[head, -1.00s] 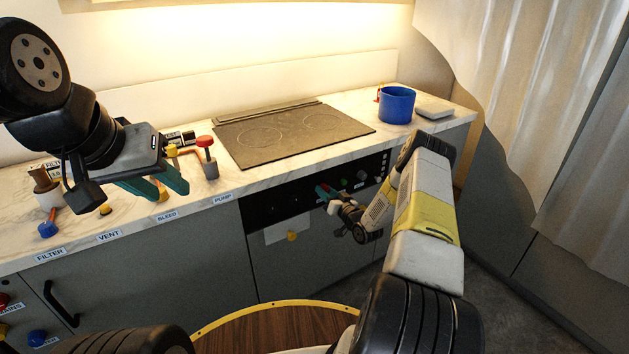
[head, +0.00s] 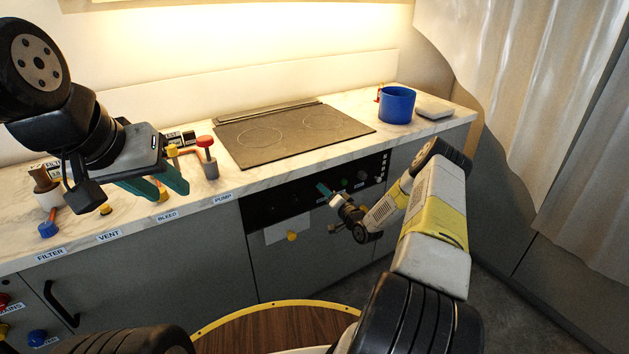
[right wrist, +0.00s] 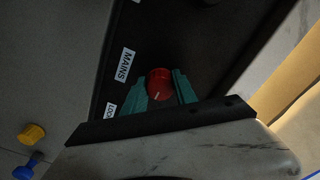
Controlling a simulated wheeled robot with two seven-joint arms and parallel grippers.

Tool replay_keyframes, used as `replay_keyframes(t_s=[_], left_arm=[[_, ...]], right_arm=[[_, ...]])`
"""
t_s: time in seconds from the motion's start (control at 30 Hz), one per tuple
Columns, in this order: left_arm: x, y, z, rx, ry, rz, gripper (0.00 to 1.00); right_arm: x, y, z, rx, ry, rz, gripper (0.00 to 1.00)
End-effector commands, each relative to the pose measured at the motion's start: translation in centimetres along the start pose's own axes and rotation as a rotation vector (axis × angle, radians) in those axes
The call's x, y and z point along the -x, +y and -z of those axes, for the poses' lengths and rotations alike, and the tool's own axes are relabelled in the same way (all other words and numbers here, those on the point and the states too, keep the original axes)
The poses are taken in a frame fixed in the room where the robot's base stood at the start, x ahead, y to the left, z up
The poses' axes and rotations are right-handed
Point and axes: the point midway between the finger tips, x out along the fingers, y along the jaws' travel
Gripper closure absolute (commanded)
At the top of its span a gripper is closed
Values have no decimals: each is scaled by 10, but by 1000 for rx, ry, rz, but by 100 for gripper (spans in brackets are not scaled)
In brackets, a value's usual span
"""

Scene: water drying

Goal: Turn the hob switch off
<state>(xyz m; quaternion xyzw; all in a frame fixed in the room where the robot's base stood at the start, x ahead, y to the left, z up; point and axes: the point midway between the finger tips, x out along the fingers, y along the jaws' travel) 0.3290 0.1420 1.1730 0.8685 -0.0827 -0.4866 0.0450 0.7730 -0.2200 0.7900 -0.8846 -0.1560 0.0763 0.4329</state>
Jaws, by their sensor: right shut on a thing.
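A black control panel (head: 272,208) runs along the cabinet front below the hob (head: 290,133). In the right wrist view a round red knob (right wrist: 159,84) with a white pointer mark sits on the panel. The teal fingers of my right gripper (right wrist: 160,88) are on both sides of it, shut on it. A MAINS label (right wrist: 125,65) and a partly hidden label are to its left. In the head view my right gripper (head: 324,190) is at the panel and hides the knob. My left gripper (head: 172,194) is open and empty above the left counter.
A blue pot (head: 397,104) stands right of the hob. A red-topped valve (head: 207,150) and other coloured valves stand on the left counter. A round wooden table (head: 270,330) is in front.

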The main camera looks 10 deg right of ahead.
Motion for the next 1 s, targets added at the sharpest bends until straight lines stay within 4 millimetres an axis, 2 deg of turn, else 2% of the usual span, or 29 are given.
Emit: replay_keyframes(t_s=[0.33,0.37,0.47,0.8,0.87,1.0], left_arm=[[0,0,0,0,0,0,64],[0,0,0,0,0,0,64],[0,0,0,0,0,0,64],[0,0,0,0,0,0,64],[0,0,0,0,0,0,64],[0,0,0,0,0,0,64]], right_arm=[[1,1,-1,-5,-1,-3,100],[1,1,-1,-5,-1,-3,64],[1,1,-1,-5,0,-2,45],[2,1,0,-3,0,-1,45],[6,1,0,-3,0,-2,45],[28,2,1,-4,1,-4,45]])
